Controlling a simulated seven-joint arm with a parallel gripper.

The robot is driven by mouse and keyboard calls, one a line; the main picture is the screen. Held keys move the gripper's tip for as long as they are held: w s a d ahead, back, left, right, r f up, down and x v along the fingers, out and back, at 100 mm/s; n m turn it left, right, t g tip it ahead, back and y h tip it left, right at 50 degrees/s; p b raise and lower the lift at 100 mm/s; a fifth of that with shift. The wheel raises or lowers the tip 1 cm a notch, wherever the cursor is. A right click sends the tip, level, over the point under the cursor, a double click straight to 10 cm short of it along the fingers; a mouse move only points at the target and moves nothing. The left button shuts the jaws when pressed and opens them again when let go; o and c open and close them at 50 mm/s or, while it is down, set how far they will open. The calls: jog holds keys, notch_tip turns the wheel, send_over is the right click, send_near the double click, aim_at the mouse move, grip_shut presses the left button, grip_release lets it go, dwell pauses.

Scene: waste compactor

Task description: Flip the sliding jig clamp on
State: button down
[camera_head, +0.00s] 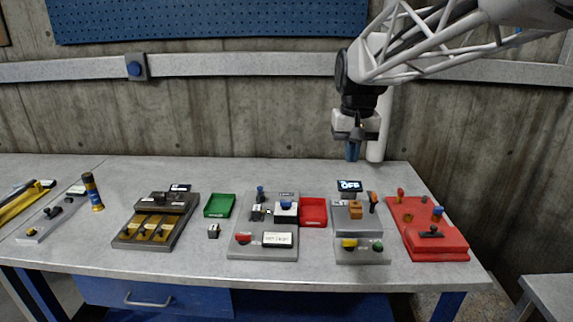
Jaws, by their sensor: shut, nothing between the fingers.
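A grey station (360,225) on the right half of the bench has a small dark display (349,186) behind it that reads OFF. It carries an orange block (355,210), an upright orange-tipped lever (373,199), a yellow button (349,243) and a green button (377,246). This station looks like the sliding jig clamp, but I cannot be sure from its small labels. My gripper (353,152) points down, shut and empty, above the back edge of the bench, behind the display and apart from the station.
A red fixture (440,245) with knobs stands close on the right. The front bench strip is clear. A concrete wall rises behind.

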jog(key=w+a+f+g, duration=0.15)
jog(key=w+a, duration=0.45)
jog(key=w, duration=0.7)
jog(key=w+a+f, duration=0.2)
jog(key=w+a, duration=0.4)
jog(key=w, duration=0.6)
jog(key=w+a+f+n+g, duration=0.1)
jog(key=w+a+f+g, duration=0.1)
jog(key=w+a+f, duration=1.3)
jog(key=w+a, duration=0.1)
jog(key=w, duration=0.3)
jog(key=shift+f+h, duration=0.2)
jog(key=shift+h, duration=0.2)
jog(key=shift+s+f+g, duration=0.1)
jog(key=shift+g, duration=0.15)
